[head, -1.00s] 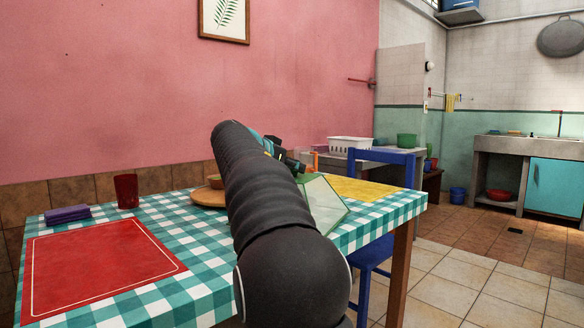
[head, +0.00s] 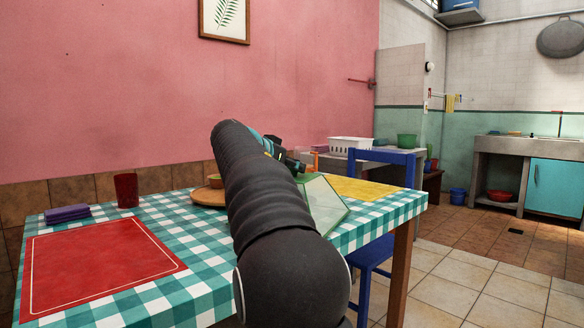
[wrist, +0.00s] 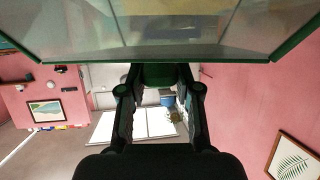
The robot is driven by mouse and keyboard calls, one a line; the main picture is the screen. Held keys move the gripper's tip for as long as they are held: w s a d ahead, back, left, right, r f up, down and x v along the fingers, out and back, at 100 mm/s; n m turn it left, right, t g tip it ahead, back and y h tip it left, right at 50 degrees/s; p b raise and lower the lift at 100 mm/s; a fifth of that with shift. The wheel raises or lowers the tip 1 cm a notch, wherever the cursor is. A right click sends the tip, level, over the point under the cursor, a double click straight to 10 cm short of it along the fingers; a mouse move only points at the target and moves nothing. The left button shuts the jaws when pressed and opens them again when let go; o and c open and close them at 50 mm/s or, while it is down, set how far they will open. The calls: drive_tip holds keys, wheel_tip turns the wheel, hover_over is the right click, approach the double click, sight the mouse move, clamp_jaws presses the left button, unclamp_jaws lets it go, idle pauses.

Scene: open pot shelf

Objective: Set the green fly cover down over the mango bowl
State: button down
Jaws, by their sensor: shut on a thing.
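The green fly cover (head: 326,208), with pale see-through panels and green edges, is tilted beyond my arm at the right part of the table. In the wrist view the cover (wrist: 160,45) fills the top. My gripper (wrist: 159,80) is shut on its green knob (wrist: 158,73). In the head view my gripper (head: 290,163) is partly hidden by my arm. A small terracotta bowl (head: 215,181), likely the mango bowl, stands on a round wooden board (head: 207,197) left of my arm. My arm hides the board's right part, and the bowl's contents are too small to tell.
The checked table (head: 185,235) holds a red placemat (head: 95,262), a dark red cup (head: 126,190), purple folded cloths (head: 67,213) and a yellow mat (head: 365,188). A blue chair (head: 375,250) stands close at the table's right side. The pink wall is behind.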

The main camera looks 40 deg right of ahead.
drive_tip(key=shift+f, duration=0.2)
idle(0.4)
drive_tip(key=c, duration=0.7)
unclamp_jaws()
drive_tip(key=shift+a, duration=0.1)
drive_tip(key=v, duration=1.2)
